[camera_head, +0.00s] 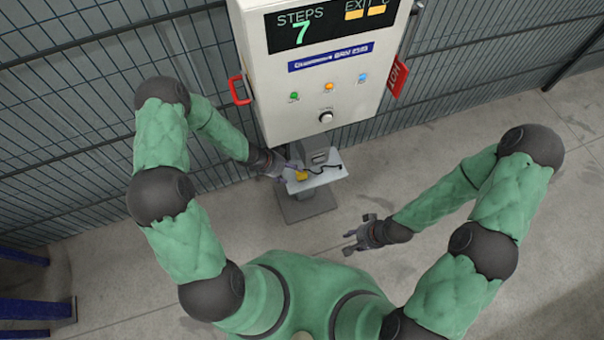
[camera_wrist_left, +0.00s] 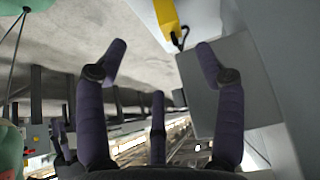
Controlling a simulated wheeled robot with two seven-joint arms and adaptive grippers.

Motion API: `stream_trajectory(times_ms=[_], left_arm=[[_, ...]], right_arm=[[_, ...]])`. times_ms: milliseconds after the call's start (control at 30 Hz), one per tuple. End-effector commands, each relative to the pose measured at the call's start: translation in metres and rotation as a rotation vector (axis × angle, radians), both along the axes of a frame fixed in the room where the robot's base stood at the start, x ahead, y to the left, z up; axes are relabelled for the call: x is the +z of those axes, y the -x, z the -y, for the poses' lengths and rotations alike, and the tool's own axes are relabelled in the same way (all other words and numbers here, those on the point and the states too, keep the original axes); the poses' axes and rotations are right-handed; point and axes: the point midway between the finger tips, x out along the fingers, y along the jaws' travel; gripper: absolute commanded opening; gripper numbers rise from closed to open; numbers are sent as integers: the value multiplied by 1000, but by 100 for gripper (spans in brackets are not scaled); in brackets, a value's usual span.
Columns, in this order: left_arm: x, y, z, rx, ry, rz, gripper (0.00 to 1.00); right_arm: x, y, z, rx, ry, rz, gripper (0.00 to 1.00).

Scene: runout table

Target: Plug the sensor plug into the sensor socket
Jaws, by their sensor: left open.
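The yellow sensor plug (camera_head: 301,176) lies on a small light shelf (camera_head: 325,177) below the control cabinet, with a dark cable running to its right. In the left wrist view, a yellow body (camera_wrist_left: 166,18) with a black loop at its end shows at the top, beyond the fingertips. My left gripper (camera_head: 285,172) is at the shelf's left edge, beside the plug. In its wrist view the left gripper (camera_wrist_left: 161,52) is open, with nothing between its fingers. My right gripper (camera_head: 354,240) is open and empty, low and right of the shelf. I cannot make out the sensor socket clearly.
The cabinet (camera_head: 345,85) stands above the shelf, with a red handle (camera_head: 238,90) on its left and a red sign (camera_head: 397,76) on its right. A grey post base (camera_head: 306,207) is under the shelf. Mesh fence (camera_head: 90,90) runs behind. The floor at right is clear.

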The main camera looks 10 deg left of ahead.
Motion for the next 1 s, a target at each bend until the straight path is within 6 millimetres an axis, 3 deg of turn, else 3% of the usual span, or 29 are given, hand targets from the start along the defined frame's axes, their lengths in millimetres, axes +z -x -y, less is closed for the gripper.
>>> stream_trajectory(times_ms=[167,400,667,1000], left_arm=[[-6,-7,-6,-47,-27,29,69],[-37,-17,9,-50,-29,32,69],[-50,-23,17,-49,-28,31,69],[-87,-31,33,-50,-27,31,69]], right_arm=[[-3,1,0,2,0,-2,40],[-21,1,0,0,0,-1,40],[-27,0,0,0,0,-1,40],[-54,0,0,0,0,-1,40]])
